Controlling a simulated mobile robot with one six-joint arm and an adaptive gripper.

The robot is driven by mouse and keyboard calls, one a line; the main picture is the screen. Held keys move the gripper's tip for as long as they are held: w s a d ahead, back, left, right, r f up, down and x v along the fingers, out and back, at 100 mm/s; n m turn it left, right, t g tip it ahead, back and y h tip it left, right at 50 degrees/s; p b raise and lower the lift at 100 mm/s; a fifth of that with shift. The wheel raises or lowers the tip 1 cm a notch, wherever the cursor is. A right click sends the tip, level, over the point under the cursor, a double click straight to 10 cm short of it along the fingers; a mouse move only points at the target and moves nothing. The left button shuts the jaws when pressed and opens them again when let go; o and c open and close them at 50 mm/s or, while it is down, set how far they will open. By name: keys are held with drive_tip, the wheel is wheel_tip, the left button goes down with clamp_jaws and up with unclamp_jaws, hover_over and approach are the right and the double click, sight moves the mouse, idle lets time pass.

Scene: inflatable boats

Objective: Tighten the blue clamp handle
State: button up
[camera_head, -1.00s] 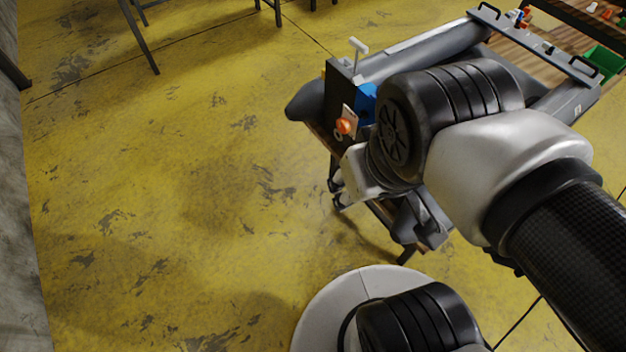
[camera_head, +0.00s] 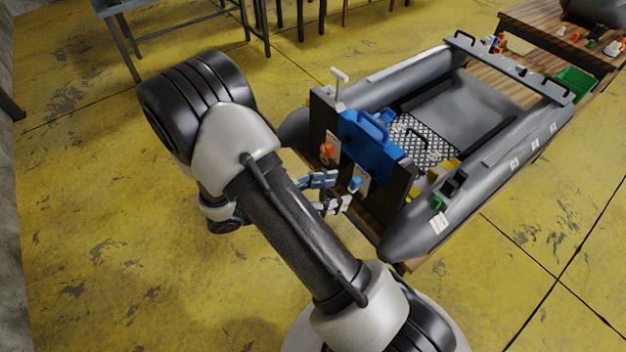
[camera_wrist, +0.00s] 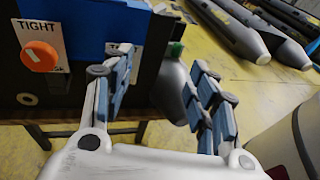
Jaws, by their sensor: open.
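In the head view a small blue handle (camera_head: 355,184) sits on a white plate on the outer face of the boat's dark end board (camera_head: 400,188). I take it to be the clamp handle. My gripper (camera_head: 342,192) is open just left of it, its fingers pointing at that plate. I cannot tell whether they touch the handle. In the wrist view my open gripper (camera_wrist: 163,68) is beside the dark board, its left finger in front of a white plate; the small handle is not clearly visible there. An orange knob (camera_wrist: 39,56) sits under a label reading "TIGHT".
A larger blue bracket with a grip (camera_head: 372,140) straddles the board top. The orange knob also shows in the head view (camera_head: 327,151). The grey inflatable boat (camera_head: 455,210) rests on a wooden table. A green bin (camera_head: 575,82) is beyond.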

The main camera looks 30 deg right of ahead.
sight(351, 187)
wheel_tip(351, 187, down, 8)
drive_tip(key=w+n+t+h, duration=0.2)
drive_tip(key=n+t+h, duration=0.15)
drive_tip(key=n, duration=0.35)
drive_tip(key=shift+t+y, duration=0.35)
drive_tip(key=shift+t, duration=0.1)
drive_tip(key=d, duration=0.6)
drive_tip(key=w+d+p, duration=0.1)
drive_tip(key=d, duration=0.2)
drive_tip(key=shift+d, duration=0.15)
drive_tip(key=n+p, duration=0.1)
drive_tip(key=n, duration=0.4)
drive_tip(key=n+p, duration=0.1)
drive_tip(key=n, duration=0.3)
drive_tip(key=shift+n, duration=0.3)
drive_tip(key=n, duration=0.2)
drive_tip(key=shift+n+p, duration=0.3)
drive_tip(key=shift+n, duration=0.1)
drive_tip(key=n, duration=0.4)
drive_tip(key=shift+f+n, duration=0.1)
drive_tip(key=shift+n, duration=0.2)
drive_tip(key=n, duration=0.6)
drive_tip(key=shift+p, duration=0.3)
drive_tip(key=n, duration=0.4)
drive_tip(key=shift+n, duration=0.3)
drive_tip(key=n, duration=0.3)
